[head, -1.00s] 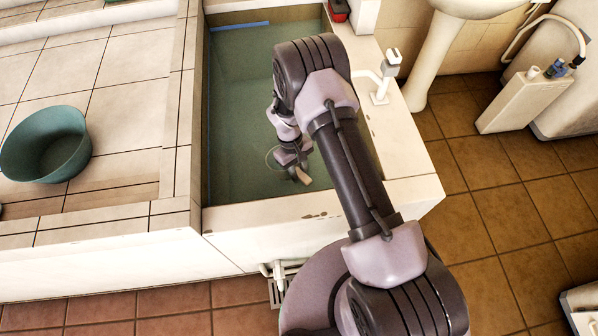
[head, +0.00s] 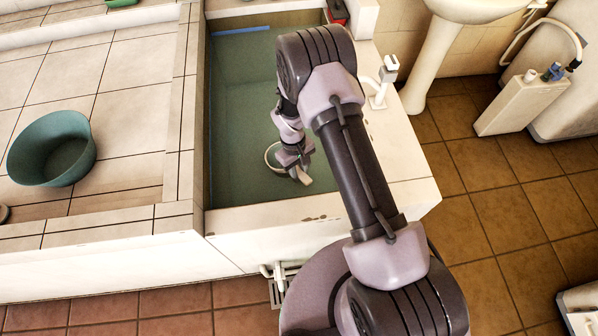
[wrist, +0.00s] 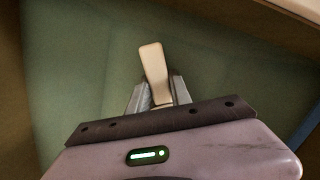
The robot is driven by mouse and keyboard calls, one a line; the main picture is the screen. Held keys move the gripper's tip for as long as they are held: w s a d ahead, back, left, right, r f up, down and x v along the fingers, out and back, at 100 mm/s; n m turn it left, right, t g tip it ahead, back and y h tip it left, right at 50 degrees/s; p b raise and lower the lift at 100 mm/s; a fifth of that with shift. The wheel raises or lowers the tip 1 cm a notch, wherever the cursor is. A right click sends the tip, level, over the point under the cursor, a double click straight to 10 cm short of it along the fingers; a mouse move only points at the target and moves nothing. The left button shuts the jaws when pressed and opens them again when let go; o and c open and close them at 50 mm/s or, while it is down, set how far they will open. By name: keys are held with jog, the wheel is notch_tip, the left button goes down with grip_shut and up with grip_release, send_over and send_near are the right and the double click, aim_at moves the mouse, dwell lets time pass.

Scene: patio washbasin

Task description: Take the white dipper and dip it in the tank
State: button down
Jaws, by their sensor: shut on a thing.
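The white dipper shows in the head view as a pale rim (head: 269,158) and a short handle, just inside the near end of the tank (head: 270,212). My gripper (head: 297,167) is shut on the handle. In the wrist view my gripper (wrist: 158,92) has a finger on each side of the cream-white handle (wrist: 153,62), which sticks up past the fingertips. The dipper's bowl is hidden in the wrist view and mostly hidden in the head view. The tank holds greenish water (head: 245,95). I cannot tell how much of the bowl is under water.
A teal basin (head: 52,150) sits on the tiled ledge to the left. A white tap (head: 383,82) stands on the tank's right wall, and a red object (head: 337,12) is at its far end. A pedestal sink (head: 440,50) is behind.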

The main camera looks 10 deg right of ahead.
jog(key=shift+r+p, duration=1.7)
jog(key=shift+r, duration=0.95)
jog(key=shift+f, duration=0.1)
notch_tip(320, 180, up, 22)
jog(key=t+p, duration=0.1)
jog(key=p, duration=1.2)
jog(key=shift+t+y, duration=0.3)
jog(key=shift+y, duration=0.1)
